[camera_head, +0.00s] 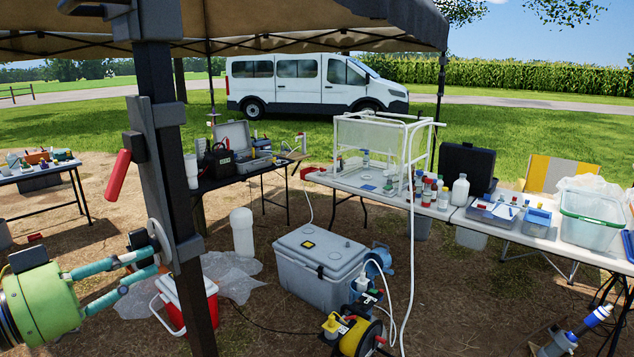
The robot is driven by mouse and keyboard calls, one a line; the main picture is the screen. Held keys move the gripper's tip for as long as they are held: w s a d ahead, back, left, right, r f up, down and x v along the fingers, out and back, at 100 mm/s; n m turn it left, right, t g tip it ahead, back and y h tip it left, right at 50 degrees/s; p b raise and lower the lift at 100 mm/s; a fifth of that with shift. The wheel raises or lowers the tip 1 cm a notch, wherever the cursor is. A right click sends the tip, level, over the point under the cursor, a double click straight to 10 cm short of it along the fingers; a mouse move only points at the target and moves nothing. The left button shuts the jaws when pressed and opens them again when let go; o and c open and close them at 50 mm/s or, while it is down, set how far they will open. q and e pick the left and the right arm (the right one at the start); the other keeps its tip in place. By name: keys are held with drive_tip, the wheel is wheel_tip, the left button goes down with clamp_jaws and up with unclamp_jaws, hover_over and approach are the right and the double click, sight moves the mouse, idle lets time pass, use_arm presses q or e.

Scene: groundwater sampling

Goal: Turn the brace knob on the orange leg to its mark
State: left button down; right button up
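A dark, thick canopy leg (163,175) stands upright at the left. A pale round disc (161,241) sits low on it, with a dark knob-like part (139,239) beside it; I cannot tell which is the brace knob. A small orange patch shows by the fingertips, but I see no clearly orange leg and no mark. My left gripper (160,261), green with teal fingers, reaches in from the left. Its fingertips are at the lower edge of the disc, overlapping it in view. Whether they touch or grip it is unclear. My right gripper is not recognisable in view.
A red handle (118,176) sticks out from the leg above the gripper. A red-and-white cooler (172,306) stands on the ground close behind the leg. A grey chest (320,266), a yellow cable reel (357,338) and loaded tables are farther right.

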use_arm(q)
drive_tip(key=shift+f+b, duration=0.25)
drive_tip(key=shift+b, duration=0.05)
drive_tip(key=m+b, duration=0.1)
drive_tip(key=m, duration=0.1)
drive_tip(key=m+b, duration=0.1)
drive_tip(key=b, duration=0.1)
drive_tip(key=m+b, duration=0.2)
drive_tip(key=shift+w+a+m, duration=0.3)
drive_tip(key=shift+a, duration=0.05)
